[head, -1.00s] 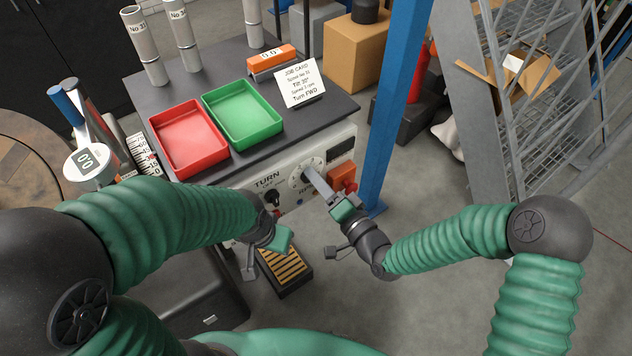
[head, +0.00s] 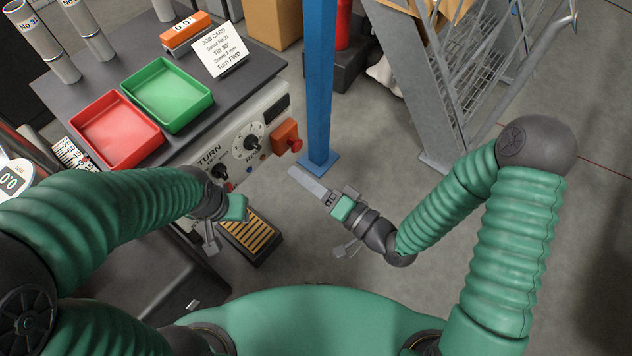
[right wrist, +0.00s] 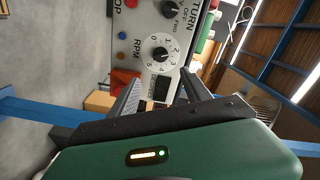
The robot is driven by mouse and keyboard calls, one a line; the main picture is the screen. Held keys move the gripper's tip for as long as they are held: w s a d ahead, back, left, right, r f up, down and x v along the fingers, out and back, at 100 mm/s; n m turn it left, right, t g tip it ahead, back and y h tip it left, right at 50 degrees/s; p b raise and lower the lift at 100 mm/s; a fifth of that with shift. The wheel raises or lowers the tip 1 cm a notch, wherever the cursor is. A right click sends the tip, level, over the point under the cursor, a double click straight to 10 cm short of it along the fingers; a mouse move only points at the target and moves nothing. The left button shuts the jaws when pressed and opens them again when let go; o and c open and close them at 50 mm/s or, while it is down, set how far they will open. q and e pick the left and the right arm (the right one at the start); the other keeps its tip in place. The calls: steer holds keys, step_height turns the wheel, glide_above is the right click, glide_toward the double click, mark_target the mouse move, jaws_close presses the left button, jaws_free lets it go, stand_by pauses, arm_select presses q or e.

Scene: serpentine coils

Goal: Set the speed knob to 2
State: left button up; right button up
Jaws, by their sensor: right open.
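The speed knob (head: 251,141) is a black knob on a white numbered dial, on the pale front panel of the bench. It also shows in the right wrist view (right wrist: 160,54), with RPM lettering and digits around it. I cannot surely read which digit its pointer marks. My right gripper (head: 308,184) is open and empty, apart from the panel, to the right of and below the knob in the head view. Its two fingers (right wrist: 158,80) frame the panel in the wrist view. My left gripper (head: 230,208) hangs below the panel's left part; its fingers are not clear.
A TURN switch (head: 219,171) sits left of the knob, and an orange box with a red button (head: 287,138) right of it. A blue post (head: 320,80) stands close to the right. A job card (head: 219,50) and red (head: 117,137) and green (head: 167,94) trays are on the bench.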

steer(key=p+v, duration=0.3)
steer(key=shift+s+d, duration=0.1)
